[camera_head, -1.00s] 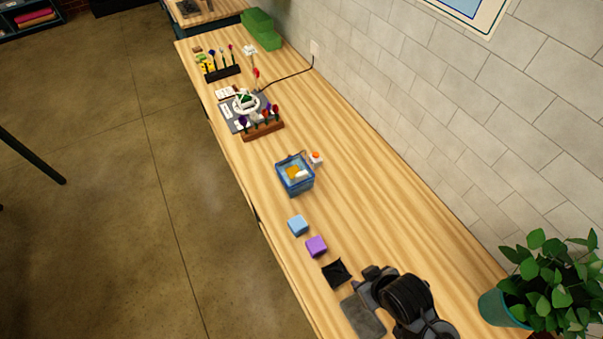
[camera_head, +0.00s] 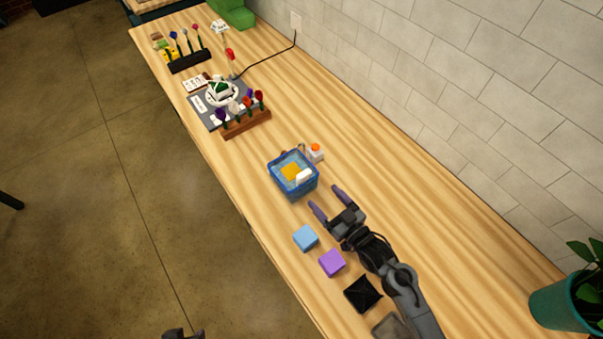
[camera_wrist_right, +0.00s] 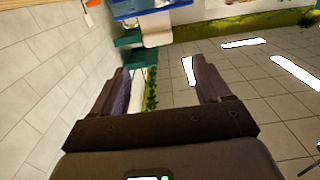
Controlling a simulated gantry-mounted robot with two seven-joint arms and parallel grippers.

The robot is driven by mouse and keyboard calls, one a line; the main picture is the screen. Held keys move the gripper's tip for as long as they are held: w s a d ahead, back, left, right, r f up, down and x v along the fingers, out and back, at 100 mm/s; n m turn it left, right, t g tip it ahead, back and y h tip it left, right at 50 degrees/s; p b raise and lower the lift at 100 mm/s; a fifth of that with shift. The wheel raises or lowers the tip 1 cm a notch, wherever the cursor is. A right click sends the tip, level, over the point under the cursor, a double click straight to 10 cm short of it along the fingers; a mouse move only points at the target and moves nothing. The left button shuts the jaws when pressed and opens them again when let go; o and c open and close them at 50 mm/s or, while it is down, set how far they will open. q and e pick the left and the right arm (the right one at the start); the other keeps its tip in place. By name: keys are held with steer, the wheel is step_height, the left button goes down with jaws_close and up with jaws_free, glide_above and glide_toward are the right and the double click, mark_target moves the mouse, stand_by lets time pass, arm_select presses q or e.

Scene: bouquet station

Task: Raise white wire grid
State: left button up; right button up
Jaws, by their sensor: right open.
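A white ring-shaped piece with green inside (camera_head: 222,92) lies on a grey mat (camera_head: 203,117) at the far part of the counter. It is too small to tell whether it is the white wire grid, and I make out no other clear grid. My right gripper (camera_head: 328,202) is open and empty, just in front of a blue basket (camera_head: 293,190). In the right wrist view, the open fingers (camera_wrist_right: 162,80) have nothing held between them. A dark tip at the bottom edge of the head view looks like my left gripper (camera_head: 183,333); its jaws are not clear.
A light blue block (camera_head: 306,238), a purple block (camera_head: 332,263) and a black item (camera_head: 363,294) stand beside my right arm. A small orange-capped bottle (camera_head: 315,153) is behind the basket. Flower racks (camera_head: 247,124) stand farther off. A potted plant (camera_head: 560,305) is at right.

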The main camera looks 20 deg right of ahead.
mark_target(306, 176)
steer(key=x, duration=0.9)
steer(key=shift+w, duration=0.15)
arm_select(q)
steer(key=shift+s+d+f, duration=0.1)
steer(key=shift+s+f, duration=0.35)
steer(key=shift+s, duration=0.1)
arm_select(e)
steer(key=shift+x, duration=1)
